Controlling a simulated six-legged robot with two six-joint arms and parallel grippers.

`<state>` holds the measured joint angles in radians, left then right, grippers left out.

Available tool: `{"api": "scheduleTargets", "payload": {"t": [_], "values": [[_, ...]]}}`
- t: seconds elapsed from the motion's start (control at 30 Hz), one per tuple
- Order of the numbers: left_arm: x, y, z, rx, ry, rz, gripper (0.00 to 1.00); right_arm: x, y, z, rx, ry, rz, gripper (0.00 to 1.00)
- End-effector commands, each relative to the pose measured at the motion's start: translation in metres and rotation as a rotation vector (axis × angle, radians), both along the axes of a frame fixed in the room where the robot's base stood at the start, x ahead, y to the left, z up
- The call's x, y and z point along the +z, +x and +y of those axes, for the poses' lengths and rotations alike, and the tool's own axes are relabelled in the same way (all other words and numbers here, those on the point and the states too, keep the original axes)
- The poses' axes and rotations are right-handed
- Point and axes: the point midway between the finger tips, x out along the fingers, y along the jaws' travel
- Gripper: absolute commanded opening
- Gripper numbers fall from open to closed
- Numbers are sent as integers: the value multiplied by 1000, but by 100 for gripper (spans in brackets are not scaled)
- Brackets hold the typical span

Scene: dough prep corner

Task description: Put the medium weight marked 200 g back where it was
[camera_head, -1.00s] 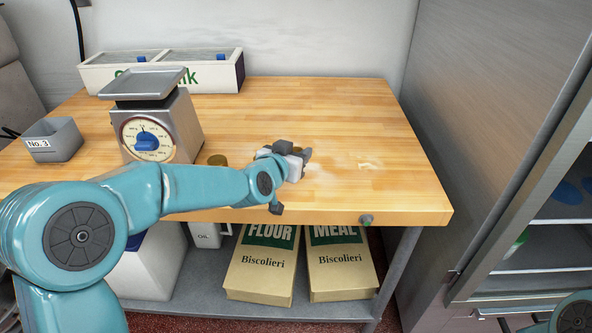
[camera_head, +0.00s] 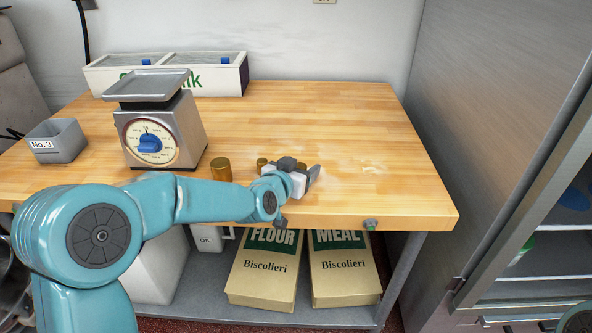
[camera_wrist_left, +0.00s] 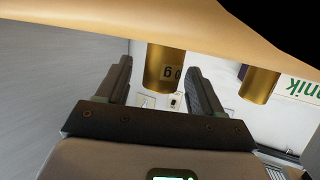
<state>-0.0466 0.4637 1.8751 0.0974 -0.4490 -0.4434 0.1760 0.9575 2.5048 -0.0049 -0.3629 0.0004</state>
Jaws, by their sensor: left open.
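My left gripper (camera_head: 301,170) is open low at the table's front, its fingers pointing away from me. In the left wrist view, which shows the scene upside down, a brass weight (camera_wrist_left: 165,68) stands between the spread fingers (camera_wrist_left: 160,85), beyond their tips or level with them; I cannot tell which. Its label is only partly readable, ending in "0 g". A second brass weight (camera_wrist_left: 258,83) stands outside the fingers to the right. In the head view a larger brass weight (camera_head: 220,169) and a small one (camera_head: 262,163) stand left of the gripper. My right gripper is out of view.
A kitchen scale (camera_head: 160,135) with an empty pan stands left. A grey bin (camera_head: 56,141) marked No. 3 is beside it. A white two-part box (camera_head: 215,82) is at the back. The wooden table (camera_head: 370,130) is clear to the right. Flour and meal bags (camera_head: 265,270) stand below.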

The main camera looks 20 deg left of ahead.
Motion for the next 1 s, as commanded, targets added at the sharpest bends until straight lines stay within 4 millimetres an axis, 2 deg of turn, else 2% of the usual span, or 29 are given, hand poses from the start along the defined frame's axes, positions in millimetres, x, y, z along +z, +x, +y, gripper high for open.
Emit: {"api": "scheduleTargets", "payload": {"t": [0.13,0.4,0.6,0.73,1.0], "values": [[7,-16,2,0,0,-2,66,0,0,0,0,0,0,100],[26,-77,9,1,-1,-3,66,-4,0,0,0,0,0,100],[35,-106,12,0,0,-2,66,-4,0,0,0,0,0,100],[37,-113,13,0,0,0,66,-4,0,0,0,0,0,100],[37,-114,13,0,0,0,66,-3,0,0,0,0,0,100]]}}
